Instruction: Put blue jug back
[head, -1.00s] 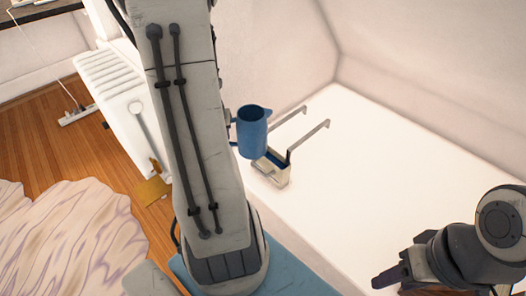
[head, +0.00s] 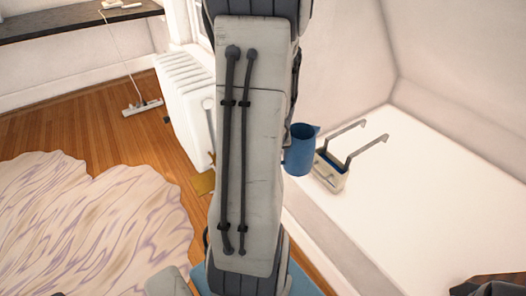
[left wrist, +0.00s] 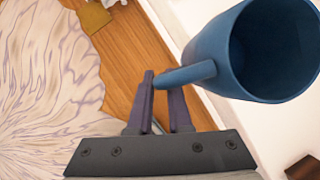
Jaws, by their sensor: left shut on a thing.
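The blue jug (head: 300,150) is held upright in the air to the right of my left arm in the head view. In the left wrist view the jug (left wrist: 218,50) shows its open top and looks empty. My left gripper (left wrist: 163,86) is shut on the jug's handle. In the head view my left arm covers this gripper and the handle. My right gripper cannot be made out; only a dark sliver shows at the lower right edge.
A cream holder (head: 330,171) with two grey arms and something blue inside stands on the white ledge (head: 435,190), just right of the jug. A brown object (head: 500,284) lies at the lower right. A radiator (head: 185,97) and rug (head: 90,220) are left.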

